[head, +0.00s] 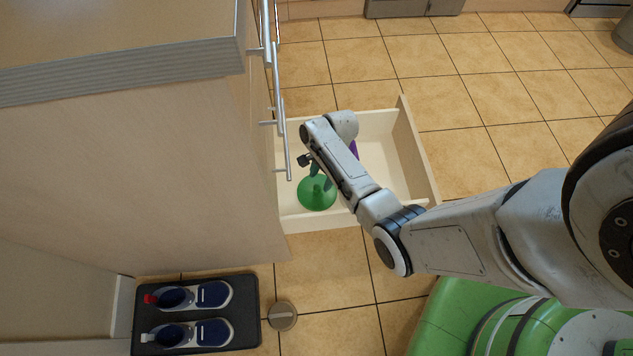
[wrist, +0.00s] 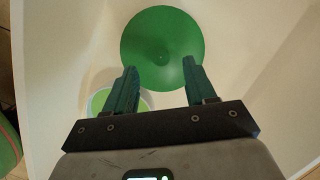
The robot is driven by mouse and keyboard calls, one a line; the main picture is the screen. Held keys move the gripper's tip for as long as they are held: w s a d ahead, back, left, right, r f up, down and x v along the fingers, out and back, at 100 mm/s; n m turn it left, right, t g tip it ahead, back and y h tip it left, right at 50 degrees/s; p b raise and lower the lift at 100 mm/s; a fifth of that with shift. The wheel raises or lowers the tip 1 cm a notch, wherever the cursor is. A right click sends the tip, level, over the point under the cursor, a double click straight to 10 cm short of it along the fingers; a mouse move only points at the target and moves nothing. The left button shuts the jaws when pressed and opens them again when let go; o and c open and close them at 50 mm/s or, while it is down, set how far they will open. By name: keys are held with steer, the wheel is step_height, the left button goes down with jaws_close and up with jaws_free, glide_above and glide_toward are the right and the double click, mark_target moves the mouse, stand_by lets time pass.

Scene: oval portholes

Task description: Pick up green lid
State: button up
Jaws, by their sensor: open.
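The green lid (head: 317,194) is a round green disc lying inside the open drawer, near the drawer's front-left corner in the head view. In the wrist view the green lid (wrist: 162,48) shows whole, just beyond my fingertips. My gripper (wrist: 158,75) is open and empty, its two dark teal fingers pointing at the near edge of the lid. In the head view my gripper (head: 318,172) hangs over the drawer, partly hidden by my arm. I cannot tell if the fingers touch the lid.
The pale drawer (head: 420,165) stands pulled out from the wooden cabinet (head: 150,160). A white and green round object (wrist: 118,99) sits behind my left finger. A purple item (head: 354,149) shows beside my arm. Shoes lie on a black tray (head: 246,325). A round grey object (head: 282,316) rests on the floor.

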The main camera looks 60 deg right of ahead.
mark_target(318, 186)
steer(key=b+x, duration=0.3)
steer(key=x, duration=0.2)
steer(key=shift+w, duration=0.1)
steer(key=shift+c, duration=0.2)
jaws_close()
